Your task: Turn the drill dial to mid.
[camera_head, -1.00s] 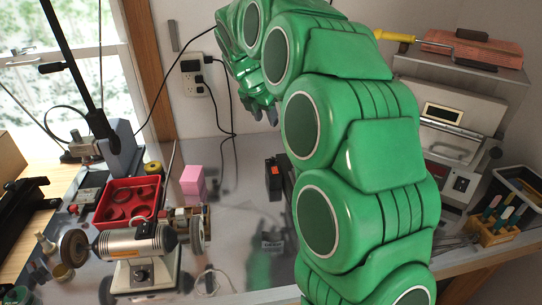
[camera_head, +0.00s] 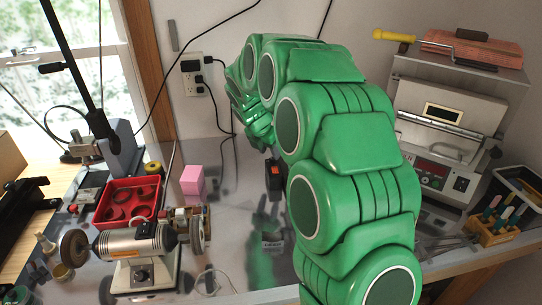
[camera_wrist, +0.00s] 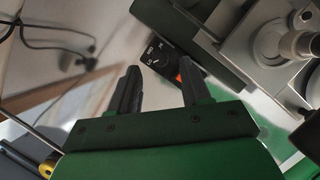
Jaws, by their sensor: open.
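The drill dial (camera_wrist: 158,61) is a small black knob with white marks around it on a black control box. Which mark it points to is too small to tell. An orange-red switch (camera_wrist: 180,76) sits beside it. The control box also shows in the head view (camera_head: 274,184), partly behind my arm, with the orange switch on top. My gripper (camera_wrist: 160,70) is open and empty in the wrist view, and the dial appears between and beyond its fingertips. Contact cannot be seen. In the head view my gripper is just above the box and mostly hidden by my arm.
A bench motor (camera_head: 136,241), a red tray (camera_head: 128,203) and a pink block (camera_head: 193,181) stand to the left. A grey machine (camera_head: 446,130) and a tool holder (camera_head: 494,226) stand to the right. Cords hang from a wall outlet (camera_head: 192,78) behind. The wrist view shows grey metal machinery (camera_wrist: 270,40) close by.

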